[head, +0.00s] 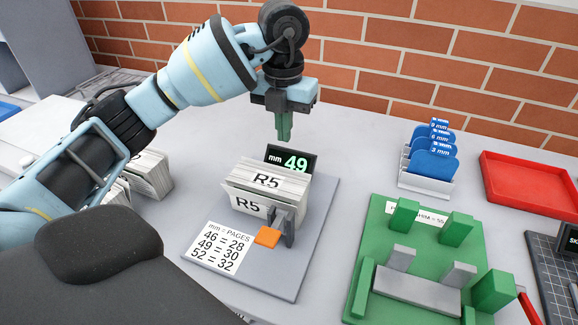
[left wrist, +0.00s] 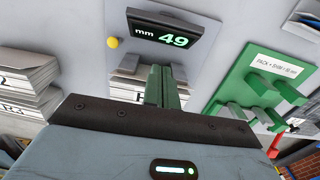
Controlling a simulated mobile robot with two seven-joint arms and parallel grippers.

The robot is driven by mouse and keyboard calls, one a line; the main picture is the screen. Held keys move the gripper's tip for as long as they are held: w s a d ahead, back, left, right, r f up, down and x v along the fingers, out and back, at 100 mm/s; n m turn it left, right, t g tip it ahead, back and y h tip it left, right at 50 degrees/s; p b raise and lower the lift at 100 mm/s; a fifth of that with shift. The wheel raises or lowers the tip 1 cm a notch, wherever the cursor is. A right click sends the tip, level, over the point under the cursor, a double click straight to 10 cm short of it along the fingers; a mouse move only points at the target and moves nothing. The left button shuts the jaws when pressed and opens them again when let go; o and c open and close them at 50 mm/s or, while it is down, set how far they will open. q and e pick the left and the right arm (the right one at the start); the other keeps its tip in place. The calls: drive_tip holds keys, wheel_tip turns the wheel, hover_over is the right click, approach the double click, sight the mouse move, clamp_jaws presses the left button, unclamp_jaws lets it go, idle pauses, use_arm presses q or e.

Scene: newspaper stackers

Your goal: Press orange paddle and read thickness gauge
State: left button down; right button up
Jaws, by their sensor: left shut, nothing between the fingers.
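The orange paddle (head: 267,237) sits at the front of the grey gauge base (head: 318,215), beside a grey upright clamp plate (head: 287,228). The thickness gauge display (head: 291,160) reads "mm 49" in the head view, and the display (left wrist: 166,33) also reads 49 in the left wrist view. A newspaper stack labelled R5 (head: 262,181) stands in the gauge between the display and the clamp. My left gripper (head: 284,135), with green fingers, is shut and empty above and behind the stack. Its fingers (left wrist: 163,88) also show in the left wrist view. My right gripper is not in view.
A chart (head: 219,246) lists 46 = 28, 49 = 30, 52 = 32. A green fixture (head: 384,225) stands to the right, with blue shims (head: 434,160) in a rack behind it. A red tray (head: 530,182) is at the far right. More paper stacks (head: 150,175) stand left. A brick wall is behind.

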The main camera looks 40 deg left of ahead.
sight(271, 187)
use_arm(q)
drive_tip(key=f, duration=0.9)
drive_tip(key=shift+s+f+b, duration=0.3)
drive_tip(key=shift+s+f, duration=0.15)
drive_tip(key=shift+s, duration=0.15)
drive_tip(key=s, duration=0.1)
drive_tip(key=s+p, duration=0.1)
drive_tip(key=shift+s+d, duration=0.35)
drive_tip(key=shift+d, duration=0.05)
drive_tip(key=shift+s, duration=0.25)
drive_tip(key=shift+d, duration=0.1)
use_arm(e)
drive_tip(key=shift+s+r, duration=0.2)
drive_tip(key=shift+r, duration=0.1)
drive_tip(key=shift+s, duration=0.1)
